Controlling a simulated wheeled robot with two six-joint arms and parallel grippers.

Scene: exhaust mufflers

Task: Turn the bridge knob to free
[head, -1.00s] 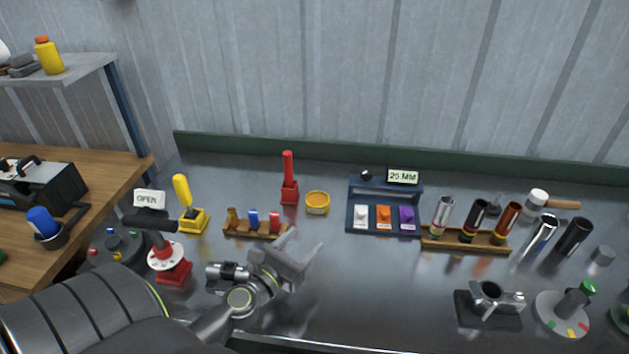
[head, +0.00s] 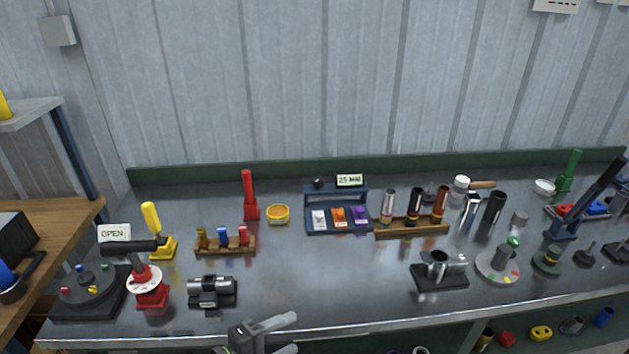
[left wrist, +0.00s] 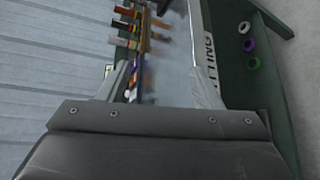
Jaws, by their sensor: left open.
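A blue bridge-like stand (head: 313,196) stands toward the back middle of the metal bench in the head view. A small black knob (head: 318,184) is on its top left, beside a sign reading 25 MM (head: 349,180). The knob's setting is too small to read, and I cannot tell for sure that it is the bridge knob. My left gripper (head: 296,334) is open and empty at the bottom edge of the head view, well in front of the stand and touching nothing. Its spread fingers also show in the left wrist view (left wrist: 164,85). My right gripper is not in view.
A red-based device with a black handle (head: 130,247) and an OPEN sign (head: 114,233) stands at left. A rack of tubes (head: 410,228) is right of the stand; a black-based clamp (head: 440,275) is nearer. The bench's front middle is clear.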

